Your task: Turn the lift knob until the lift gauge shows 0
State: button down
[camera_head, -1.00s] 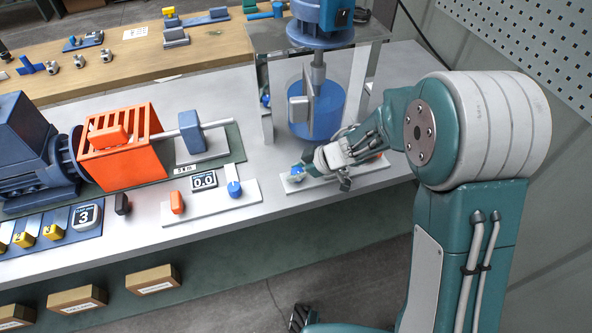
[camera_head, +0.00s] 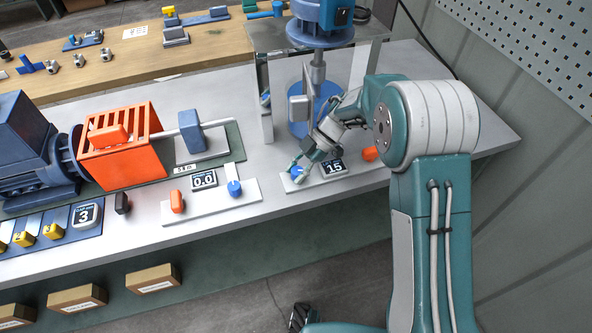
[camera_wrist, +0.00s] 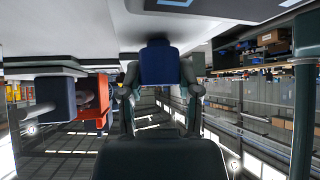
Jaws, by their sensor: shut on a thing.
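A blue knob (camera_head: 297,171) sits at the left end of a white panel (camera_head: 300,187) below the mixer. My gripper (camera_head: 302,167) is shut on it from above and behind, hiding part of it. In the wrist view the blue knob (camera_wrist: 160,63) stands between the two fingers (camera_wrist: 160,88). The gauge (camera_head: 333,168) just right of the knob reads about 15; I cannot tell whether it has a decimal point.
An orange knob (camera_head: 371,153) sits right of that gauge. Left of it, another panel holds a gauge (camera_head: 204,179) reading 0.0, a blue knob (camera_head: 234,187) and an orange knob (camera_head: 177,201). The mixer (camera_head: 322,15) stands behind my gripper. The bench's right end is clear.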

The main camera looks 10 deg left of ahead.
jog(key=shift+w+n+g+h, duration=0.1)
jog(key=shift+n+g+h, duration=0.2)
jog(key=shift+n, duration=0.3)
jog(key=shift+c, duration=1.5)
grip_release()
jog(key=shift+a, duration=0.1)
jog(key=v, duration=1.2)
jog(key=shift+w, duration=0.2)
jog(key=shift+a+f, duration=0.1)
jog(key=shift+a, duration=0.05)
